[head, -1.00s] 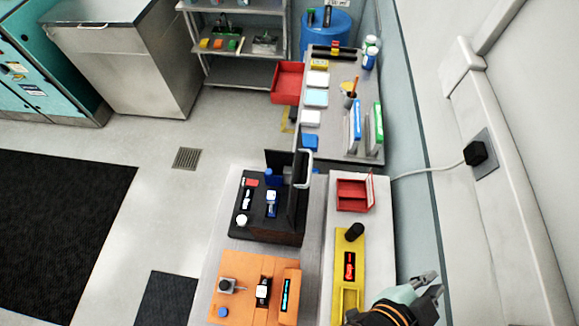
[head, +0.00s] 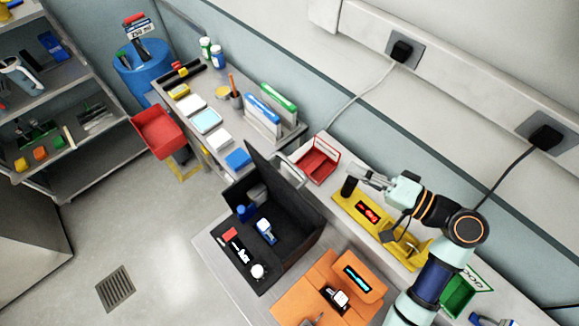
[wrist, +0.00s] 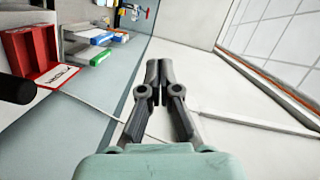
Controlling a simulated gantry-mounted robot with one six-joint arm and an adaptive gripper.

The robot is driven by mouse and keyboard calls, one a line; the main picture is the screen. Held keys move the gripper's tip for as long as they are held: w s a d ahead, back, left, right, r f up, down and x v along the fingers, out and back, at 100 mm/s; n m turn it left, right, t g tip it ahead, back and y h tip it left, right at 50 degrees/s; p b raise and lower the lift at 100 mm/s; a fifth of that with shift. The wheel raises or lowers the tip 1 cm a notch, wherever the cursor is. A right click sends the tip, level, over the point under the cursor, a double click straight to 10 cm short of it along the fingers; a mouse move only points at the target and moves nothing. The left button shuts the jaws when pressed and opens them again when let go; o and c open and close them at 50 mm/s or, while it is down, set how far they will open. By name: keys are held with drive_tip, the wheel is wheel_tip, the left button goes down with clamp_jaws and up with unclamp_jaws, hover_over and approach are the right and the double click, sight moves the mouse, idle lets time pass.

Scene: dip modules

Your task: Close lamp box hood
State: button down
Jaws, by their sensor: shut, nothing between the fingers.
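The lamp box (head: 290,260) is a black box at the middle of the head view, with small items on its deck. Its dark hood (head: 266,176) stands raised, with a pale handle (head: 292,172) on its wall-facing side. My gripper (head: 354,172) is to the right of the hood, apart from it, above the back end of the yellow module. It is shut and empty. In the wrist view its fingertips (wrist: 160,66) meet, pointing away along the wall. The lamp box and hood do not show in the wrist view.
A yellow module (head: 381,222) with a black knob (head: 348,187) lies beneath my gripper. The knob also shows at the wrist view's left edge (wrist: 14,88). A red open box (head: 318,160) stands between hood and wall. An orange module (head: 300,295) sits in front.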

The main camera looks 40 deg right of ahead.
drive_tip(key=w+a+f+p, duration=0.2)
drive_tip(key=w+a, duration=0.4)
drive_tip(key=w, duration=0.3)
drive_tip(key=shift+w, duration=0.4)
drive_tip(key=shift+r, duration=0.1)
